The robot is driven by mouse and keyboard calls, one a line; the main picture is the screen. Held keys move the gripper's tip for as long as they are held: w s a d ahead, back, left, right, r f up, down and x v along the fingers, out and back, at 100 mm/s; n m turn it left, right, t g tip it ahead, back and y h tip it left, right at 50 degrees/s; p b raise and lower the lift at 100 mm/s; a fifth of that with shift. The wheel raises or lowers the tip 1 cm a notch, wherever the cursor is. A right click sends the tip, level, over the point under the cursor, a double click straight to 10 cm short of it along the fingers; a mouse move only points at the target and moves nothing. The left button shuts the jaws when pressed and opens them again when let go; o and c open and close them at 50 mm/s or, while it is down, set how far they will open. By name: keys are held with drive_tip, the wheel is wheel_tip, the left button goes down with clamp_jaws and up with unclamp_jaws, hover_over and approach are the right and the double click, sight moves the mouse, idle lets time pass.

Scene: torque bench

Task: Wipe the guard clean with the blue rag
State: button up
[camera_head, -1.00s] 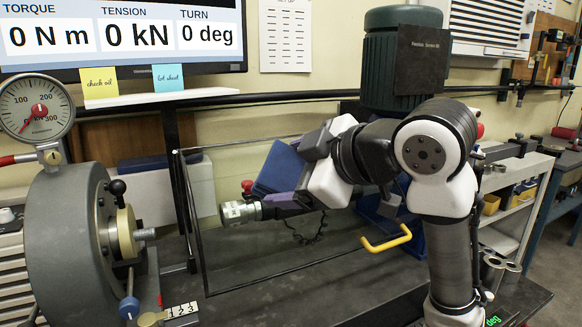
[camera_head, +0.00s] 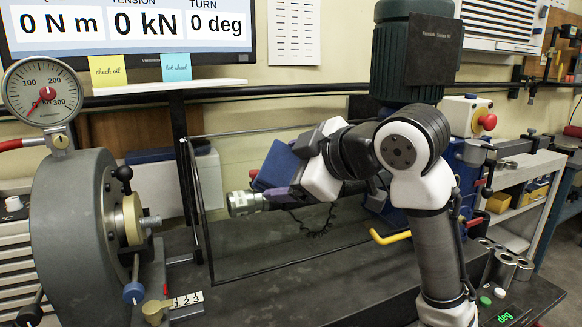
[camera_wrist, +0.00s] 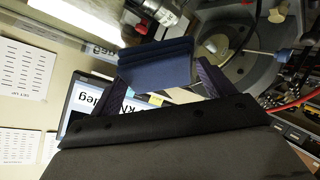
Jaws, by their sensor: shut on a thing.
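My gripper (camera_head: 283,188) is raised over the bench, its dark fingers shut on the blue rag (camera_head: 270,165). In the wrist view the rag (camera_wrist: 155,65) is a flat, folded dark blue pad between the two fingers (camera_wrist: 161,78). No marks on the panel can be made out.
A grey round machine (camera_head: 75,230) with a dial gauge (camera_head: 42,92) stands left of the guard. A silver cylindrical tool end (camera_head: 245,203) shows near the rag. A green motor (camera_head: 412,60) stands behind my arm. Several metal cylinders (camera_head: 503,268) stand at the right.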

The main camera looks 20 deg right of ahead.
drive_tip(key=shift+w+f+b, duration=0.35)
drive_tip(key=shift+w+f, duration=0.25)
drive_tip(key=shift+w, duration=0.1)
idle(0.5)
drive_tip(key=d+p, duration=0.4)
drive_tip(key=d, duration=1)
drive_tip(key=shift+w+d+p, duration=0.25)
drive_tip(key=shift+p, duration=0.15)
idle(0.7)
drive_tip(key=shift+a, duration=0.1)
drive_tip(key=shift+s+a+b, duration=0.15)
drive_tip(key=shift+a+b, duration=0.6)
drive_tip(key=shift+a, duration=2.9)
drive_tip(key=shift+s+a+b, duration=0.1)
drive_tip(key=shift+a+b, duration=0.65)
drive_tip(key=shift+a, duration=2.85)
